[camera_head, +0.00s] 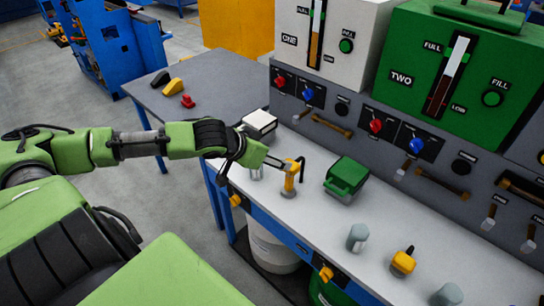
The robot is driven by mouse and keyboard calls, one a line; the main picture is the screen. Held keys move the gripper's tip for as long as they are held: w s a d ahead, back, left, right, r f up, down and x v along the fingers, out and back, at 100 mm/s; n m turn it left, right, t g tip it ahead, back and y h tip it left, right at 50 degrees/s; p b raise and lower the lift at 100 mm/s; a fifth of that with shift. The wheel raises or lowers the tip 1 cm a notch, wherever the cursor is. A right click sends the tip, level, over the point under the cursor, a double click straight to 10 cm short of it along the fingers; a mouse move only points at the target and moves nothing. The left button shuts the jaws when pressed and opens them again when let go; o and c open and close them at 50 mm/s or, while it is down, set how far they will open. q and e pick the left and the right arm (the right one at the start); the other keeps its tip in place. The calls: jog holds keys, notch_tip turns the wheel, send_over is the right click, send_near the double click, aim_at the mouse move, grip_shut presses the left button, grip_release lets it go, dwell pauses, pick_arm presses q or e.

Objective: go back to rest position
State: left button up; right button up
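My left arm comes in from the left, and its gripper (274,163) is over the front edge of the worktable (310,215). The gripper's tip is beside or touching the top of a yellow upright fitting (290,180) with a black curved top. Its fingers are small and seen end-on, so I cannot tell whether they are open or shut on the fitting. My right gripper is not in view.
A green box (346,177) and a white box (259,122) sit on the table. Grey and yellow (403,262) fittings stand along the front. A panel with knobs, a white tank ONE (330,35) and a green tank TWO (455,75) rise behind. Open floor lies left.

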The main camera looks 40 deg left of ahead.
pick_arm(q)
jog(key=s+d+f+g, duration=0.2)
jog(key=s+d+f, duration=0.35)
jog(key=s, duration=0.25)
jog(key=s+d+f+m+g, duration=0.1)
jog(key=s+d+f+g, duration=0.1)
jog(key=s+d+f, duration=0.5)
jog(key=s+d+f+g, duration=0.15)
jog(key=s+d, duration=0.35)
jog(key=s, duration=0.5)
notch_tip(320, 180, down, 29)
jog(key=s+g, duration=0.1)
jog(key=s, duration=0.2)
jog(key=s+a+f+g, duration=0.1)
jog(key=s+a+f, duration=0.1)
jog(key=s+f, duration=1.2)
jog(key=shift+s+a+f+m+y, duration=0.2)
jog(key=shift+s+a+m+y, duration=0.15)
jog(key=shift+s, duration=0.7)
